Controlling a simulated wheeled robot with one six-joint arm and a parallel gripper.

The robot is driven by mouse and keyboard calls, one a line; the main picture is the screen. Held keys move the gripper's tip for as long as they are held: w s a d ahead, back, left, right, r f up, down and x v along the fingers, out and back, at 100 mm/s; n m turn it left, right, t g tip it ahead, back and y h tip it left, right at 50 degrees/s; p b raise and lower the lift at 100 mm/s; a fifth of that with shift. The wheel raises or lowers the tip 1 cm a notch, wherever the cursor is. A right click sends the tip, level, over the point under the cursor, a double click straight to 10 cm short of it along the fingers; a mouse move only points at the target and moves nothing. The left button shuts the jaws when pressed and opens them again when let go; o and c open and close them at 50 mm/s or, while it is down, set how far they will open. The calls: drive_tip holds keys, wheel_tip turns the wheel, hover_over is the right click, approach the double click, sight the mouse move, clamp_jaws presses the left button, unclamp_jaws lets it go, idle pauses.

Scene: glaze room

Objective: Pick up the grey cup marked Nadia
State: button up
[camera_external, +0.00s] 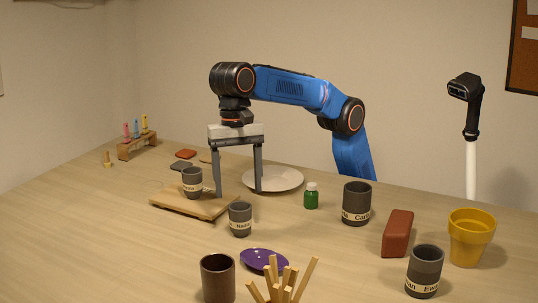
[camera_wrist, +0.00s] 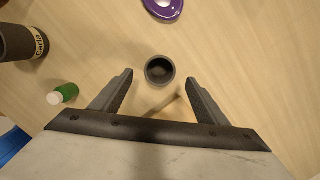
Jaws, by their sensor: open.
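A small grey cup (camera_external: 240,219) with a pale label that seems to read "Nadia" stands upright on the table, just in front of a wooden board. In the wrist view I look down into the same cup (camera_wrist: 160,71), slightly beyond my fingertips and roughly centred between them. My gripper (camera_external: 238,191) is open and empty, pointing down, above and behind this cup. Its two fingers also show in the wrist view (camera_wrist: 159,78), apart from the cup. Another grey cup (camera_external: 192,181) stands on the board to the left; its label is too small to read.
The wooden board (camera_external: 213,208) and a white plate (camera_external: 288,181) lie beneath and behind the gripper. A green bottle (camera_external: 311,197), the Carla cup (camera_external: 356,204) and a red-brown block (camera_external: 397,234) stand right. A purple dish (camera_external: 256,261), brown cup (camera_external: 218,280) and several sticks (camera_external: 285,284) are in front.

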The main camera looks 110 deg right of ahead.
sight(240, 205)
drive_tip(key=shift+a+f, duration=0.2)
drive_tip(key=shift+f, duration=1.15)
drive_tip(key=shift+a+f, duration=0.15)
drive_tip(key=shift+f, duration=1.25)
drive_tip(key=shift+a+f, duration=0.2)
drive_tip(key=shift+f, duration=1.15)
drive_tip(key=c, duration=1.2)
